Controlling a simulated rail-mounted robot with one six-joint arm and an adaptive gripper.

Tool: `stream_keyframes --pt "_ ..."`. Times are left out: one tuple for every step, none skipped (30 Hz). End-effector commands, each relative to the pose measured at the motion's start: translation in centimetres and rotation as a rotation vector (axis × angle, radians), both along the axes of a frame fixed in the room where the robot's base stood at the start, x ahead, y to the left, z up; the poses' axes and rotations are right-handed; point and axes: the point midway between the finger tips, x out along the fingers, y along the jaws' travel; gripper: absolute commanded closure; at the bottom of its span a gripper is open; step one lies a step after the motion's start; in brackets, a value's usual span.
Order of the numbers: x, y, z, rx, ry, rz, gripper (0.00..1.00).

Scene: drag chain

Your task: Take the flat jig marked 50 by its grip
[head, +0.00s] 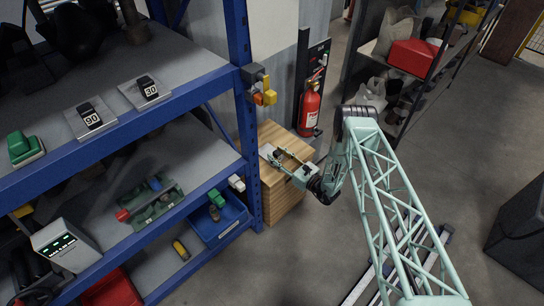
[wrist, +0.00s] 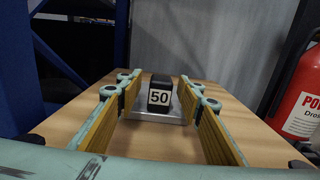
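The flat jig marked 50 (wrist: 159,97) is a small metal plate with a black block grip bearing a white "50" label. It lies on top of a wooden box. In the head view only its pale plate (head: 266,151) shows, at the tips of my fingers. My gripper (wrist: 160,88) is open, with one finger on each side of the black grip and a gap on both sides. It also shows in the head view (head: 279,160), low over the box top. I cannot tell how far the fingertips reach past the grip.
The wooden box (head: 285,203) stands between a blue shelf rack (head: 243,90) and a fire extinguisher (head: 309,108). Jigs marked 90 (head: 91,119) and 30 (head: 148,91) lie on the rack's upper shelf. A grey wall is close behind the box.

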Motion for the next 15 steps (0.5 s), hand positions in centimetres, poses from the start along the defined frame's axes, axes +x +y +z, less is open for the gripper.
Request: stream_keyframes --pt "0.33 0.38 0.00 -0.001 -0.002 0.000 0.66" --pt "0.48 0.51 0.02 0.000 -0.001 0.000 0.66" --pt "0.64 0.67 0.02 0.000 -0.001 -0.001 0.66" --pt "0.73 0.77 0.03 0.000 -0.001 -0.001 0.66" --pt "0.81 0.85 0.03 0.000 -0.001 -0.001 0.66" --pt "0.86 0.92 0.04 0.000 -0.001 -0.001 0.66" --pt "0.90 0.95 0.04 0.000 -0.001 -0.001 0.66" --pt "0.91 0.97 0.05 0.001 -0.001 -0.001 0.66" --pt "0.92 0.98 0.05 0.001 -0.001 -0.001 0.66" --pt "0.92 0.98 0.06 0.001 -0.001 -0.001 0.66" --pt "0.92 0.98 0.06 0.001 -0.001 -0.001 0.66" --pt "0.92 0.98 0.07 0.001 -0.001 -0.001 0.66" --pt "0.92 0.98 0.06 0.001 -0.001 -0.001 0.66" --pt "0.91 0.97 0.06 0.001 -0.001 -0.001 0.66" --pt "0.92 0.98 0.07 0.001 -0.001 -0.001 0.66"
